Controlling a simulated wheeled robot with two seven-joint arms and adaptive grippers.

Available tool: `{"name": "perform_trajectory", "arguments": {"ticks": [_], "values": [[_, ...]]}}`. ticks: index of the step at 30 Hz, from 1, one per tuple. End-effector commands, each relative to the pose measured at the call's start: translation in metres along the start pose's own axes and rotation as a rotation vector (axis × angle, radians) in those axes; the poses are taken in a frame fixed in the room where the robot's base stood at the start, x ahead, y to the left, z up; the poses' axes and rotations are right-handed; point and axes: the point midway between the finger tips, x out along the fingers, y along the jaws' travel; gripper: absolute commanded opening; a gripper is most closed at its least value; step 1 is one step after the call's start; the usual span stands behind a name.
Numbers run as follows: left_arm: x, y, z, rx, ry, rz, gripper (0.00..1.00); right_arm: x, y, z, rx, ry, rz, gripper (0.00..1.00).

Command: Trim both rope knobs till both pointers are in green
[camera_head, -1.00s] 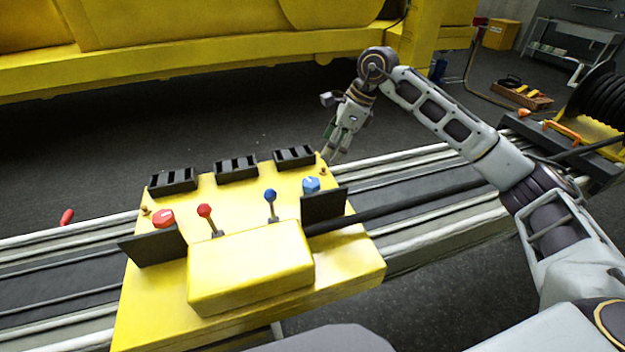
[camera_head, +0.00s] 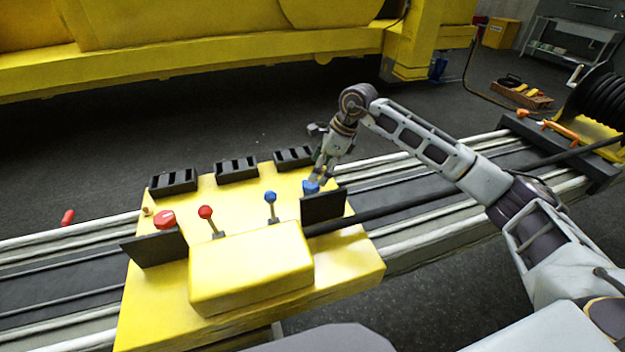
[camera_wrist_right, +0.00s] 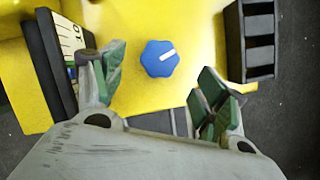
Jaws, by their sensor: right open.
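The yellow console (camera_head: 165,290) carries a red knob (camera_head: 165,220) at its left and a blue knob (camera_head: 310,187) at its right. My right gripper (camera_head: 318,176) is open just above the blue knob in the head view. In the right wrist view the blue knob (camera_wrist_right: 160,58), with a white mark, lies ahead between the open fingers (camera_wrist_right: 158,88), untouched. A white gauge face (camera_wrist_right: 70,38) shows partly beside the left finger; its pointer is hard to read. The red knob's gauge is hidden behind a dark plate (camera_head: 154,247). My left gripper is out of view.
A red lever (camera_head: 206,213) and a blue lever (camera_head: 270,198) stand between the knobs. Several black slotted blocks (camera_head: 236,168) line the far edge. A dark plate (camera_head: 323,205) stands close by the blue knob. A black boom (camera_head: 420,209) runs right.

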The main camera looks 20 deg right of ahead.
Motion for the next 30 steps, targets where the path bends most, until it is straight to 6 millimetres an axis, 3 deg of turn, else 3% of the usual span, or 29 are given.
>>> {"name": "perform_trajectory", "arguments": {"ticks": [12,26,30], "values": [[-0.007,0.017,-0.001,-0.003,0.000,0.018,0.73,0.048,0.000,0.000,0.001,-0.001,0.000,0.73],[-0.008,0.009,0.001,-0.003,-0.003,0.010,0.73,0.057,0.000,0.000,0.000,0.000,0.001,0.73],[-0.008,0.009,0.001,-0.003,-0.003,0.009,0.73,0.057,0.000,0.000,0.000,0.000,0.000,0.58]]}}
